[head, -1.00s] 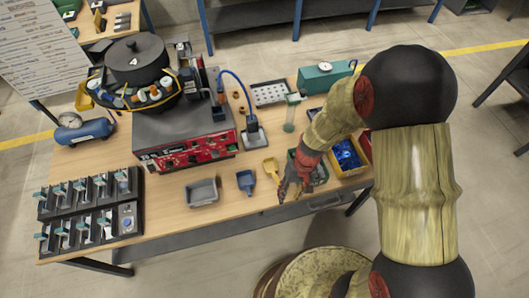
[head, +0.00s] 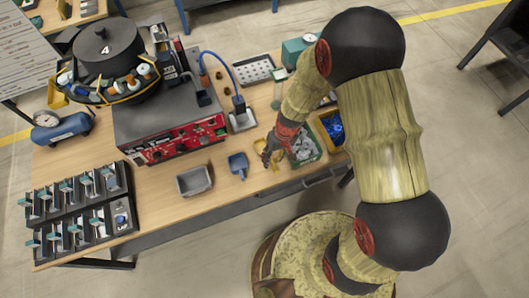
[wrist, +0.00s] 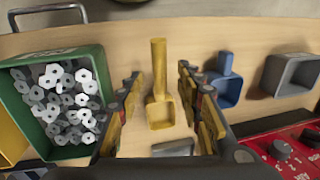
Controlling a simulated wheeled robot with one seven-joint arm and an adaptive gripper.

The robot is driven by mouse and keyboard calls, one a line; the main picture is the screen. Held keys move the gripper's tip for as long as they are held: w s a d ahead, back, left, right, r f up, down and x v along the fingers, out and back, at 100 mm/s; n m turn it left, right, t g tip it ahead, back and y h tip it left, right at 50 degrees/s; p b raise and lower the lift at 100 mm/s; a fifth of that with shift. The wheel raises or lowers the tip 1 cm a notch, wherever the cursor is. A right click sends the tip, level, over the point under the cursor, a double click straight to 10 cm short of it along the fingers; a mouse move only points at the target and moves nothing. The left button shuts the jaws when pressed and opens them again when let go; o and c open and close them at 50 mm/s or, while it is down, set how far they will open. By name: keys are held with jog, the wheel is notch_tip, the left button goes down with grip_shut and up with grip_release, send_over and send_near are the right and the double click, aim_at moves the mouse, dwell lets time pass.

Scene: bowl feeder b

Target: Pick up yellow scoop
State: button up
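The yellow scoop (wrist: 160,113) lies on the wooden table, with its handle pointing up in the wrist view. In the head view the yellow scoop (head: 259,161) is largely hidden behind my gripper (head: 271,154). In the wrist view my gripper (wrist: 159,84) is open, with one finger to the left and one to the right of the scoop. Both fingers appear apart from it, and nothing is held. I cannot tell the exact height of the fingertips above the table.
A green bin (wrist: 51,100) of metal nuts stands left of the scoop in the wrist view. A blue scoop (wrist: 227,83) and a grey tray (wrist: 290,75) lie to the right. A red-fronted machine (head: 172,137) stands further back on the table.

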aim_at(272, 161)
jog(key=f, duration=0.3)
jog(key=shift+a+f+b, duration=0.3)
jog(key=shift+a+b, duration=0.05)
jog(key=c, duration=0.3)
grip_shut()
dwell(0.4)
